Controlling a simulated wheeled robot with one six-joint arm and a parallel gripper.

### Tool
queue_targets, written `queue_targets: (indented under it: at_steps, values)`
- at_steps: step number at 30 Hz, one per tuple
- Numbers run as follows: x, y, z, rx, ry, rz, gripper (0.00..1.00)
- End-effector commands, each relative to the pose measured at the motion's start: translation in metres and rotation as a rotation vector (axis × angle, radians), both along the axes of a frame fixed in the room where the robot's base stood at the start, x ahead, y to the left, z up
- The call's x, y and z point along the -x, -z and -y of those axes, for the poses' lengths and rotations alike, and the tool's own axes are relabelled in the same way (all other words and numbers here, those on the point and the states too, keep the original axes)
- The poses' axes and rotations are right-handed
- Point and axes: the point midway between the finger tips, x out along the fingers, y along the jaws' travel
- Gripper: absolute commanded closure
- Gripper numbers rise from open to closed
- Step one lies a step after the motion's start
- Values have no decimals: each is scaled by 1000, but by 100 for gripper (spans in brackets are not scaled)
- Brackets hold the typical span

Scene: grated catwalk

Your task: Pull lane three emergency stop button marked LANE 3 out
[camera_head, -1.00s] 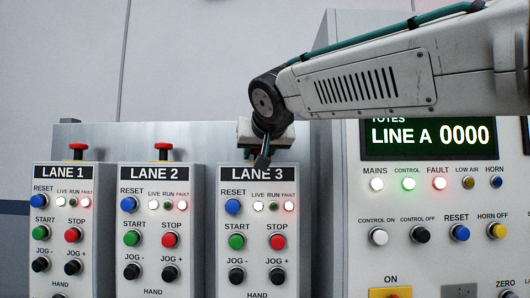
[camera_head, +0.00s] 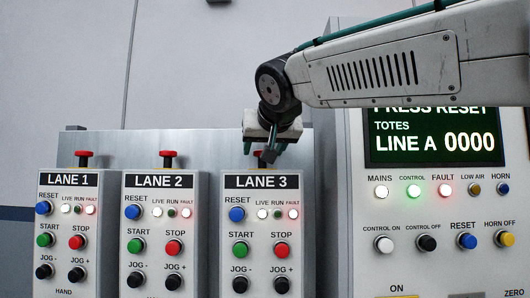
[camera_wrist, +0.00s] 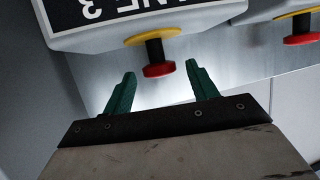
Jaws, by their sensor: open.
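The LANE 3 emergency stop has a red mushroom head (camera_wrist: 158,70) on a dark stem with a yellow collar, on the top face of the LANE 3 box (camera_head: 260,225). In the head view it is mostly hidden behind my gripper (camera_head: 268,156). In the wrist view my gripper (camera_wrist: 160,69) is open. Its two green fingertips are on either side of the red head, a little short of the stem, and no contact is visible. The LANE 3 label (camera_wrist: 125,8) shows upside down there.
The LANE 2 stop button (camera_head: 168,155) and LANE 1 stop button (camera_head: 85,156) stand on neighbouring boxes to the left. A larger control panel (camera_head: 430,215) with a green display stands close on the right. A grey back plate (camera_head: 120,145) rises behind the boxes.

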Motion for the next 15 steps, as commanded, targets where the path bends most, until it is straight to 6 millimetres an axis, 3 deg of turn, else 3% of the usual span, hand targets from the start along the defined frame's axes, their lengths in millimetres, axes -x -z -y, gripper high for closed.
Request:
queue_targets:
  at_steps: [6,15]
  values:
    - [35,-15,6,-1,-1,2,42]
    - [50,-21,10,0,0,1,42]
